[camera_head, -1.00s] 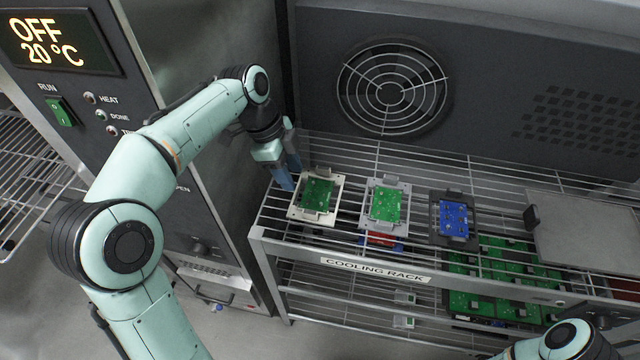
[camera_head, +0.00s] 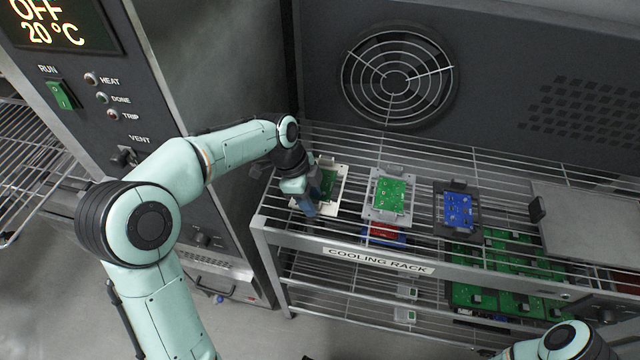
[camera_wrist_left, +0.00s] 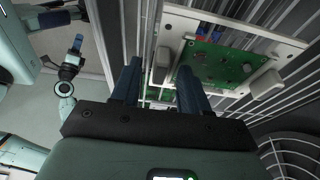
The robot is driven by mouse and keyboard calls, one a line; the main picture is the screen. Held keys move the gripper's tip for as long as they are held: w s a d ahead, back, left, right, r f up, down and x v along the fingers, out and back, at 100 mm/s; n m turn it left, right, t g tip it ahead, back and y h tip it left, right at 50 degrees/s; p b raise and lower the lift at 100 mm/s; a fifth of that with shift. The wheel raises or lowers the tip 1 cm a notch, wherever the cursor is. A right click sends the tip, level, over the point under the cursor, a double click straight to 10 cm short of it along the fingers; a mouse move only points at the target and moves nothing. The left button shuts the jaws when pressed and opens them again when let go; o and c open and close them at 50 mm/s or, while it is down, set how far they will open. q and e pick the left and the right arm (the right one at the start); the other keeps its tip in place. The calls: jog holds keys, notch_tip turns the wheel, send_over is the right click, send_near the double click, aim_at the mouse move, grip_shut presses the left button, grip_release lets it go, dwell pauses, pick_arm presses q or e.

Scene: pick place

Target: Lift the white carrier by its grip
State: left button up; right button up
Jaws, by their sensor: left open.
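The white carrier (camera_head: 342,186) is a pale frame with a green circuit board, lying on the rack's left end. My left gripper (camera_head: 308,207) is open at the carrier's near left side and covers part of it. In the left wrist view the gripper (camera_wrist_left: 158,72) has its two blue fingers apart. A pale grip block (camera_wrist_left: 162,65) of the carrier (camera_wrist_left: 235,27) appears between the fingertips; contact cannot be told. A second block stands at the board's other side. My right gripper (camera_wrist_left: 77,45) is small and distant in the wrist view.
A grey carrier (camera_head: 370,207) with a green board and a dark carrier (camera_head: 441,225) with a blue board lie to the right on the wire cooling rack (camera_head: 285,222). A grey plate (camera_head: 590,225) lies further right. The oven front stands left.

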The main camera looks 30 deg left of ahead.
pick_arm(q)
grip_shut()
jog(key=shift+r, duration=0.1)
